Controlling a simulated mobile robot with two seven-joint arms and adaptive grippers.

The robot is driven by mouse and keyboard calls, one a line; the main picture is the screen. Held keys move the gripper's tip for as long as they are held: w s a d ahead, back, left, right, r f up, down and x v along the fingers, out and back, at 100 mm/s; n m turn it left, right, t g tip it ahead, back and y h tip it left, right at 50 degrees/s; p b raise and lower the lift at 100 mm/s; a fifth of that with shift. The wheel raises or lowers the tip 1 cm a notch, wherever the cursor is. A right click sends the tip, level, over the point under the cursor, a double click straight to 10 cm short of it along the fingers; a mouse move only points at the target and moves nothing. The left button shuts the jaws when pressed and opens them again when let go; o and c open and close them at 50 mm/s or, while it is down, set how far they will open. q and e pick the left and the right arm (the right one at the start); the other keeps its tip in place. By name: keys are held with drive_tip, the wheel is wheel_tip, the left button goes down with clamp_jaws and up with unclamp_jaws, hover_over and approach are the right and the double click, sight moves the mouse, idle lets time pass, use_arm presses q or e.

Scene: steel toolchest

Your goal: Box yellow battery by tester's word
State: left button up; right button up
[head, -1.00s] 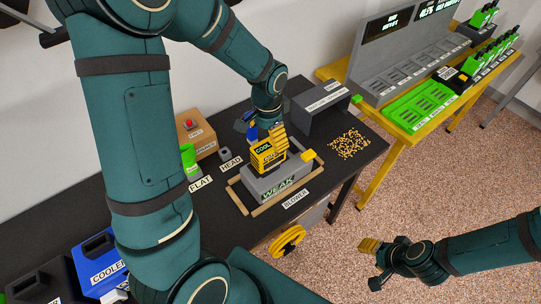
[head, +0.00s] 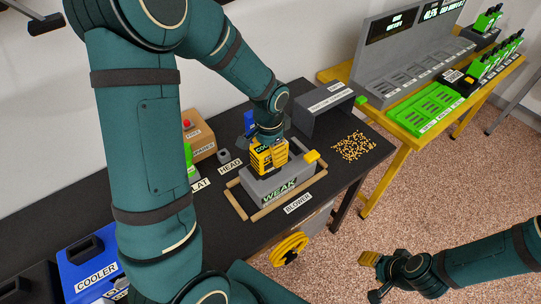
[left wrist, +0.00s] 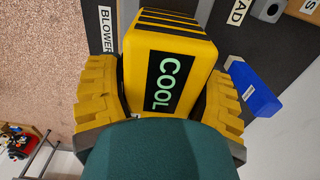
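The yellow battery (head: 262,160) stands upright in the grey tester (head: 268,186), whose front reads WEAK. Its green word COOL shows large on the battery in the left wrist view (left wrist: 168,80). My left gripper (head: 277,147) is over the battery from above. In the left wrist view its yellow fingers (left wrist: 165,95) lie against both sides of the battery, with no clear gap. The battery's lower part is hidden in the tester. My right gripper (head: 374,274) is open and empty over the floor at the lower right.
A blue COOLER box (head: 90,262) is at the lower left. A wooden box with a red button (head: 197,138) stands behind. A yellow bench (head: 405,137) holds green batteries.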

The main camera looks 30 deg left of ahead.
use_arm(q)
drive_tip(key=c, duration=0.6)
drive_tip(key=shift+r+p, duration=0.55)
drive_tip(key=shift+r, duration=0.2)
drive_tip(key=shift+r+p, duration=1.5)
drive_tip(key=shift+r, duration=0.5)
drive_tip(key=shift+f, duration=0.1)
